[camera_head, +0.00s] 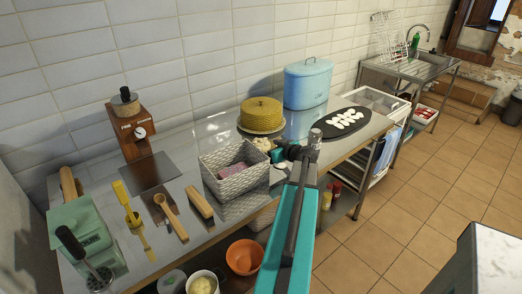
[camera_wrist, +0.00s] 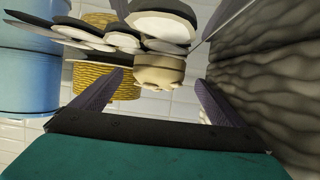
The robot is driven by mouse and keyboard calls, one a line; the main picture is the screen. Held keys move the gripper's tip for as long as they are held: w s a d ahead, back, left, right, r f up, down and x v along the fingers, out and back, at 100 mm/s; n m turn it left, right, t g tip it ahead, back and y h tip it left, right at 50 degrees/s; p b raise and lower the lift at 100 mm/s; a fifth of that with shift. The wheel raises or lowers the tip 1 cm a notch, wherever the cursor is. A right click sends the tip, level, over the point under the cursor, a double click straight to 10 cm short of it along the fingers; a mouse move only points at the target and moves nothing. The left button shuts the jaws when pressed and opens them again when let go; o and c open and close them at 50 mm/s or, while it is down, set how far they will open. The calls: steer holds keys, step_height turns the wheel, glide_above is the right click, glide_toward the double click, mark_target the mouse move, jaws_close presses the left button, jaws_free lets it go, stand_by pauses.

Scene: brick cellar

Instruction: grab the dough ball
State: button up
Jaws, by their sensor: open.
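A pale cream, rounded lump (camera_head: 262,143), which looks like the dough ball, sits on the metal counter between the grey woven basket and the yellow woven container. In the wrist view, a cream rounded thing (camera_wrist: 160,72) shows ahead, between the two fingers; I take it to be the same lump. My gripper (camera_head: 276,150) is over the counter just right of the lump. In the wrist view my gripper (camera_wrist: 155,92) is open and empty, its purple-grey fingers spread. I cannot tell the exact gap to the lump.
The grey woven basket (camera_head: 229,186) stands close by, filling the right of the wrist view. The yellow container (camera_head: 261,114) and blue bin (camera_head: 307,83) stand behind. A dark oval tray with white pieces (camera_head: 325,128) lies right. Wooden tools and a green box (camera_head: 78,222) lie left.

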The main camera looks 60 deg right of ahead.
mark_target(259, 140)
steer(key=shift+w+d+f+p, duration=0.1)
steer(key=shift+w+d+p, duration=0.15)
steer(key=shift+w+p, duration=0.2)
steer(key=shift+w+d+f+p, duration=0.1)
steer(key=shift+w+d+p, duration=0.15)
steer(key=shift+w+p, duration=0.15)
steer(key=shift+p+x, duration=0.6)
steer(key=shift+x, duration=1)
steer(key=c, duration=1.4)
steer(key=shift+r, duration=0.15)
steer(key=shift+c, duration=0.2)
steer(key=shift+r+b, duration=0.75)
steer(key=shift+r, duration=0.35)
steer(key=s+a+b, duration=0.1)
steer(key=s, duration=0.4)
steer(key=s+a+r+b, duration=0.1)
steer(key=s+b, duration=0.1)
steer(key=s, duration=0.3)
steer(key=s+a+r+b, duration=0.1)
steer(key=s+b, duration=0.1)
steer(key=s, duration=0.3)
steer(key=shift+s+a+r, duration=0.2)
steer(key=shift+s+r, duration=0.05)
steer(key=shift+s, duration=0.1)
